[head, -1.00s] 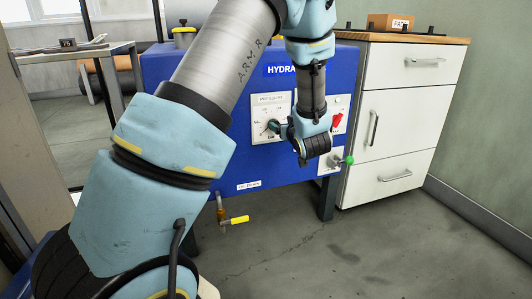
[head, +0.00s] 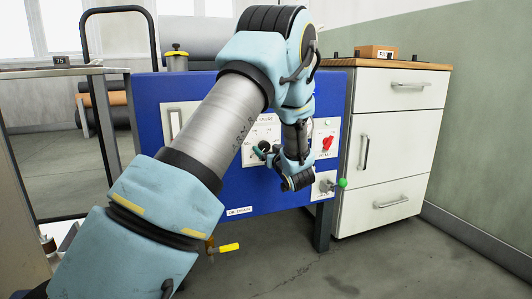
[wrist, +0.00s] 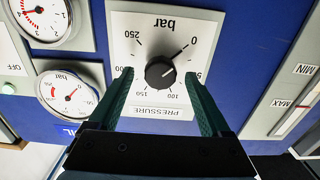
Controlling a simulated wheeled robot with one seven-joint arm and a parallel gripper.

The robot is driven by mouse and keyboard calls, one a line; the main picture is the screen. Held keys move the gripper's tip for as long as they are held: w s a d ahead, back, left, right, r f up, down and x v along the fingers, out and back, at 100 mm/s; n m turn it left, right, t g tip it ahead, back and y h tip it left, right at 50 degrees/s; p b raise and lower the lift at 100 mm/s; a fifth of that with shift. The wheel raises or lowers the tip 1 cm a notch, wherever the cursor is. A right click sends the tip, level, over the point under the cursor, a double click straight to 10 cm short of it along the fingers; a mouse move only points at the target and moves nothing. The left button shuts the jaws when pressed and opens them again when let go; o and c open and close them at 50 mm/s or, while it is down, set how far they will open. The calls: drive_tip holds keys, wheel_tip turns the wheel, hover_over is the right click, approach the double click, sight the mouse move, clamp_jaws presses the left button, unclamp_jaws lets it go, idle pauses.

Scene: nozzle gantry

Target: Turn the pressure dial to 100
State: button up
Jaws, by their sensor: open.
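The pressure dial is a round black knob (wrist: 160,72) on a white plate (wrist: 208,30) marked in bar, upside down in the wrist view. Its pointer appears to aim at the upper right, near the 0 mark. The 100 mark lies just below the knob in that view. My gripper (wrist: 158,78) is open, with one green finger on each side of the knob in the picture. I see no clear contact with the knob. In the head view my gripper (head: 264,151) is at the dial plate, and my wrist hides part of it.
The plate is on a blue hydraulic unit (head: 240,195). A red switch (head: 327,144) and a green-tipped lever (head: 342,183) are right of my wrist. Two gauges (wrist: 68,100) are left in the wrist view. A white cabinet (head: 385,150) stands at the right.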

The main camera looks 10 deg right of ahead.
drive_tip(key=shift+w+a, duration=0.15)
drive_tip(key=shift+w, duration=0.5)
clamp_jaws()
